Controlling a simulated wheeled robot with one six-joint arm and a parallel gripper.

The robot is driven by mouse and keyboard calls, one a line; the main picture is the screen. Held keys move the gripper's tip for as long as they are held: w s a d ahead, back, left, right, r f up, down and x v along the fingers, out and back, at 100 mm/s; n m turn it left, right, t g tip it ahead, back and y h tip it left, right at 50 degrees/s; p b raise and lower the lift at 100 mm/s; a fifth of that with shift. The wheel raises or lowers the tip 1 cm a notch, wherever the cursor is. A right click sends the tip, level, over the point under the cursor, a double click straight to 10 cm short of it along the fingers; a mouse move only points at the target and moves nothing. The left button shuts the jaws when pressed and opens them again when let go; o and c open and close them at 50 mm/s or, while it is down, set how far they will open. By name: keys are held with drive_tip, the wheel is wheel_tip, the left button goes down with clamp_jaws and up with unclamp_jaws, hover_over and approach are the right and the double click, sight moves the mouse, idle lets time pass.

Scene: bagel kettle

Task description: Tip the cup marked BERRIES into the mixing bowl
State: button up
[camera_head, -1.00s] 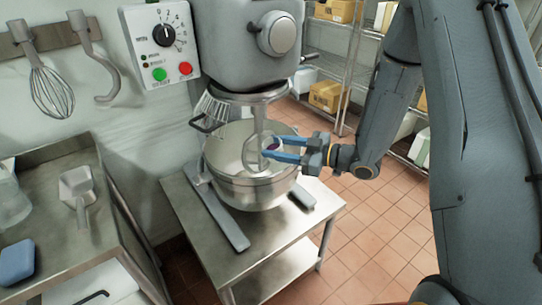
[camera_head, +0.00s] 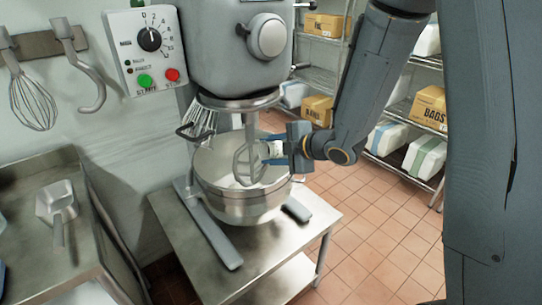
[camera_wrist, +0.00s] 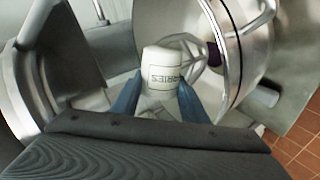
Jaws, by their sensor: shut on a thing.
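The white cup marked BERRIES (camera_wrist: 162,70) is between the blue fingers of my gripper (camera_head: 271,153), which is shut on it. Part of its label reads in the wrist view. In the head view, the cup (camera_head: 275,148) is small beside the beater, over the right part of the steel mixing bowl (camera_head: 240,207). The wrist view is rolled, with the bowl's rim (camera_wrist: 229,75) at right; the cup looks tipped well over on its side. The cup's inside is hidden. A dark purple patch (camera_wrist: 214,53) shows by the bowl's mouth; I cannot tell whether it is falling or resting.
The wire beater (camera_head: 248,160) hangs from the mixer head (camera_head: 232,50) into the bowl, close left of the cup. A wire guard (camera_head: 200,122) stands at the bowl's back left. The bowl's steel table (camera_head: 165,210) has bare room. A scoop (camera_head: 57,205) lies on the left counter.

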drive_tip(key=n+b, duration=0.1)
drive_tip(key=b, duration=0.1)
drive_tip(key=a+n+t+h+b, duration=0.1)
drive_tip(key=b, duration=0.2)
drive_tip(key=shift+s+r+h, duration=0.1)
drive_tip(key=shift+s+h, duration=0.15)
drive_tip(key=shift+h, duration=0.05)
drive_tip(key=h+b, duration=0.1)
drive_tip(key=b, duration=0.2)
drive_tip(key=shift+s+a+r+n, duration=0.15)
drive_tip(key=shift+n, duration=0.25)
drive_tip(key=shift+s+r+t, duration=0.1)
drive_tip(key=shift+t, duration=0.2)
idle(0.4)
